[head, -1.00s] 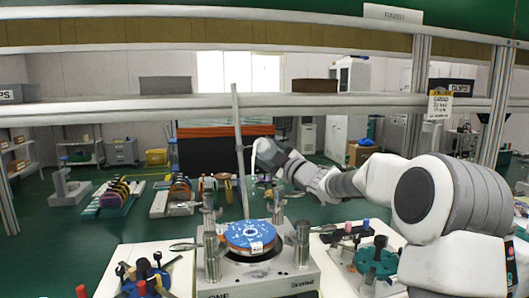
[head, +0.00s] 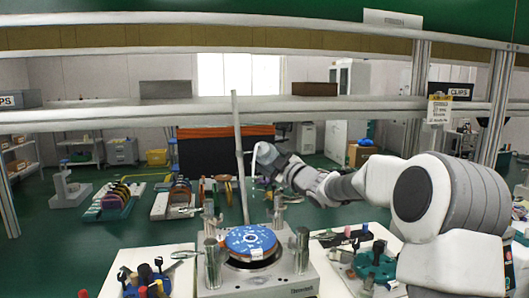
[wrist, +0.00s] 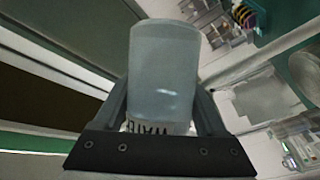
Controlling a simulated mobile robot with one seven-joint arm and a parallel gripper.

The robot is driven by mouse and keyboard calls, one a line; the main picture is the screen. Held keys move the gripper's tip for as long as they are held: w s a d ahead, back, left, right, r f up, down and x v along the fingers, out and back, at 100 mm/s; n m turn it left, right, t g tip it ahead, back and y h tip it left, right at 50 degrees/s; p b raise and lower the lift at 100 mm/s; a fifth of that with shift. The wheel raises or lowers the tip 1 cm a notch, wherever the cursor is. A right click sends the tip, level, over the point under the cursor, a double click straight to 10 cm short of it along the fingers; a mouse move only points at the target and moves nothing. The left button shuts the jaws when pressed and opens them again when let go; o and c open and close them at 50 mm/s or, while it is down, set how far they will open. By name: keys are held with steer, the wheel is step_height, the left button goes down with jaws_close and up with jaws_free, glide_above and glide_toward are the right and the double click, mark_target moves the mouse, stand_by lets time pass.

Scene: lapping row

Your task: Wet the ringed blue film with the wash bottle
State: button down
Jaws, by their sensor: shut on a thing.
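The blue film (head: 250,238) is a round, patterned disc lying on the round plate of the lapping machine (head: 262,285), with a small white label at its front edge. No separate ring mark can be made out on it. My gripper (head: 273,164) is above and behind the disc, a little to its right. It is shut on the wash bottle (wrist: 163,70), a pale translucent bottle with dark lettering, which fills the middle of the wrist view. A thin white curved spout (head: 255,152) shows at the gripper in the head view. No liquid stream can be made out.
A tall thin grey rod (head: 239,150) rises behind the disc, close to my gripper. Metal posts (head: 213,262) stand around the plate. Shelf beams (head: 200,108) cross above. Tool trays (head: 148,283) flank the machine; one with a teal holder (head: 375,265) is at the right.

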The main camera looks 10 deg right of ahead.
steer(key=shift+r+m+g+p, duration=0.3)
steer(key=shift+m+p, duration=0.3)
steer(key=shift+p, duration=1.05)
steer(key=shift+f+m+p, duration=0.3)
steer(key=shift+p, duration=0.3)
steer(key=shift+r, duration=0.1)
steer(key=shift+r+g+h+p, duration=0.2)
steer(key=shift+g+h+p, duration=0.15)
steer(key=shift+p, duration=0.7)
steer(key=shift+m+p, duration=0.3)
steer(key=shift+p, duration=0.1)
steer(key=m+g+p, duration=0.1)
steer(key=p, duration=0.4)
steer(key=shift+f+m+p, duration=0.3)
steer(key=shift+p, duration=0.1)
steer(key=shift+r+g+p, duration=0.3)
steer(key=shift+g+p, duration=0.05)
steer(key=shift+p, duration=0.9)
steer(key=m+g+p, duration=0.1)
steer(key=p, duration=0.5)
steer(key=shift+m+p, duration=0.35)
steer(key=shift+m, duration=0.05)
